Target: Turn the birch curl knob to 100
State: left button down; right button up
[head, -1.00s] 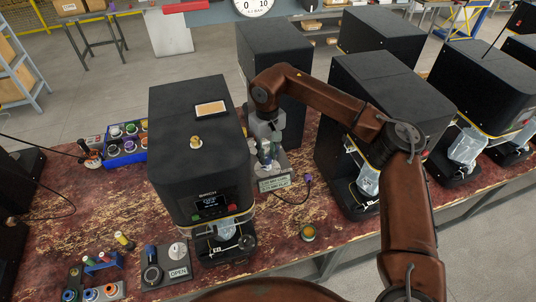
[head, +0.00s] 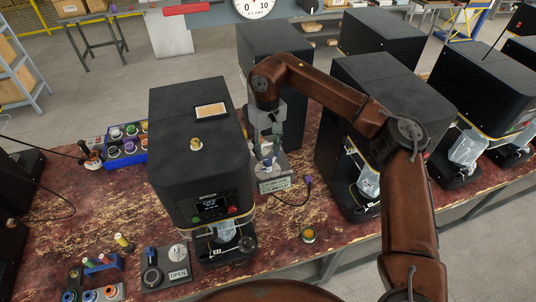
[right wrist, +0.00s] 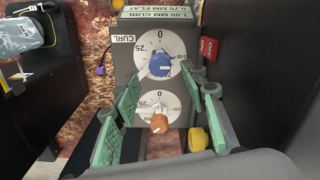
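The birch machine (head: 200,140) is a black box with a small display panel. A grey control box (head: 275,187) stands to its right. In the right wrist view, the box has a white dial marked CURL with a blue knob (right wrist: 160,66). A second dial with an orange knob (right wrist: 158,123) is below it in the picture. The blue knob's exact setting is too small to read. My right gripper (right wrist: 162,88) is open, its green-padded fingers apart on either side of the dials; it also shows above the box in the head view (head: 268,142). My left gripper is not in view.
A red block (right wrist: 208,49) and a yellow roll (right wrist: 198,139) lie close to the right finger. Other black machines stand behind and to the right. A purple connector (head: 308,180) with a cable and a small round pot (head: 308,235) are on the worn red bench.

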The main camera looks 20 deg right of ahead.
aim_at(268, 159)
notch_tip(268, 159, up, 8)
jog(key=shift+r, duration=0.2)
dwell(0.5)
